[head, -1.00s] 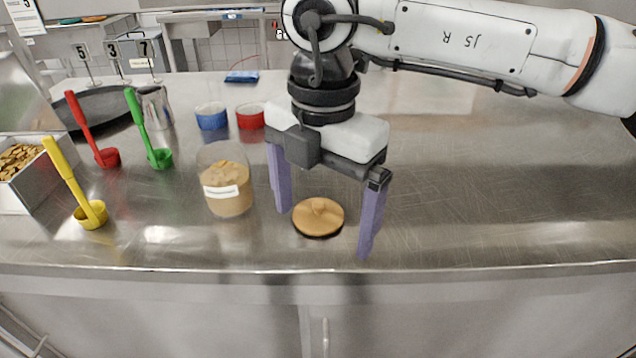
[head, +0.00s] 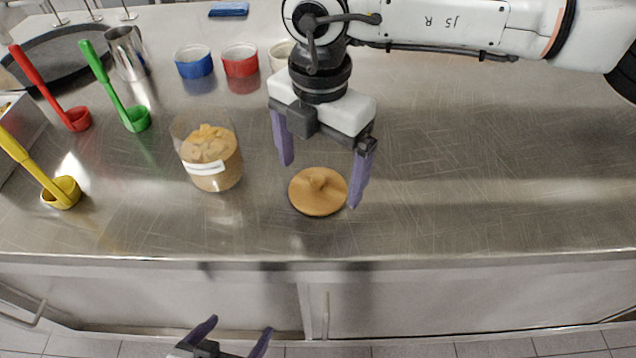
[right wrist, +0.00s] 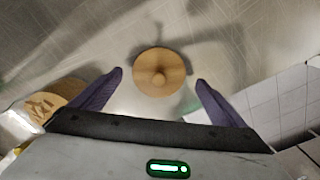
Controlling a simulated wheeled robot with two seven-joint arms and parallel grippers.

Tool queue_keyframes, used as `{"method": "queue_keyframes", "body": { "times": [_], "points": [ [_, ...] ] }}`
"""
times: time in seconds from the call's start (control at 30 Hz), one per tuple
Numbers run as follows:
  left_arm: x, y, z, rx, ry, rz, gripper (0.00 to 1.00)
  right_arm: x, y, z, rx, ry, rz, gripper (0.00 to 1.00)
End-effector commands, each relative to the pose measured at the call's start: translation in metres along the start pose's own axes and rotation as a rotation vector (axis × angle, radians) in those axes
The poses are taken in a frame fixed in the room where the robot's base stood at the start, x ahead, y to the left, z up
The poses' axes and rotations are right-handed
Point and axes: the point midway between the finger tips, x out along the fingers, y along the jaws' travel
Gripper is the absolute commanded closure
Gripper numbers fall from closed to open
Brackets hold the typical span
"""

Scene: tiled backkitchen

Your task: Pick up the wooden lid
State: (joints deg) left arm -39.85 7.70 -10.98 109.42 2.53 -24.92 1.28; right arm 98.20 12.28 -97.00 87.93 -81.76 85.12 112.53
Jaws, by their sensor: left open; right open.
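My left gripper (head: 238,332) is open and empty, low in front of the counter.
A glass jar (head: 210,158) with tan contents stands left of the lid. Yellow (head: 62,192), red (head: 77,119) and green (head: 137,119) scoops are further left. Blue (head: 194,63) and red (head: 240,61) bowls stand behind. The counter's right side (head: 500,170) is clear.

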Motion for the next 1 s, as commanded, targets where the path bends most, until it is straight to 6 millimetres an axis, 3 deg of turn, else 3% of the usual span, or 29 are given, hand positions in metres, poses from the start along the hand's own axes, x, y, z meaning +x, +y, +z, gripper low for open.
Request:
{"method": "queue_keyframes", "body": {
  "times": [0.2,0.43,0.7,1.0],
  "points": [
    [-0.002,-0.001,-0.011,0.002,0.014,-0.002,0.10,0.024,0.001,0.000,-0.001,0.002,0.000,0.06],
    [0.000,-0.002,-0.013,0.003,0.016,-0.003,0.10,0.026,0.001,0.000,-0.001,0.001,0.000,0.06],
    [-0.001,-0.002,-0.011,0.003,0.011,-0.003,0.10,0.025,0.001,0.000,-0.001,0.001,0.000,0.49],
    [-0.002,-0.002,-0.006,0.002,0.004,-0.003,0.10,0.021,0.002,0.000,0.000,0.000,0.002,0.50]
  ]
}}
